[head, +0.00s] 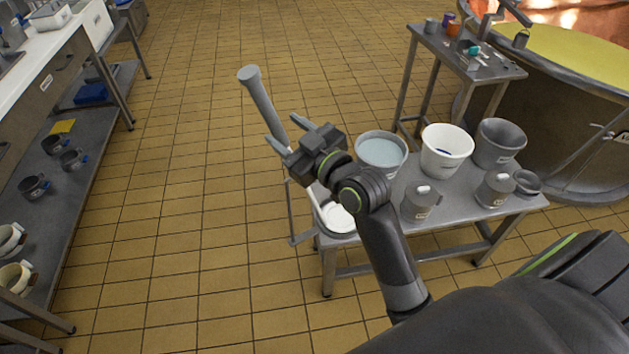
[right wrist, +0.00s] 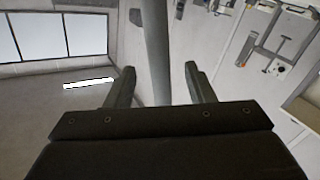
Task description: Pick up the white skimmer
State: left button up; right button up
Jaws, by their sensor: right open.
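A long pale grey handle with a round knob (head: 262,96), seemingly the white skimmer's, leans up and left beyond my right gripper (head: 268,127). Its lower part is hidden behind the gripper and wrist. Below, a white round piece (head: 337,217) shows at the steel table's left end, partly covered by my arm; I cannot tell whether it joins the handle. In the right wrist view the handle (right wrist: 157,45) passes between the spread fingers of the open right gripper (right wrist: 158,72), with gaps on both sides. My left gripper is out of view.
The steel table (head: 455,215) holds a bucket of pale liquid (head: 382,150), a white bucket (head: 446,150), a grey bucket (head: 498,143) and jugs (head: 420,202). A smaller table (head: 465,66) and a copper vat (head: 565,130) stand behind. Tiled floor (head: 190,200) is free at left.

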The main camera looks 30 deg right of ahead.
aim_at(277, 125)
jog(key=shift+w+a+r, duration=0.1)
jog(key=shift+w+a, duration=0.05)
jog(key=shift+w, duration=0.4)
jog(key=shift+f+p+x, duration=0.2)
jog(key=shift+p+x, duration=0.55)
jog(key=shift+x, duration=1.35)
jog(key=shift+c, duration=0.4)
grip_shut()
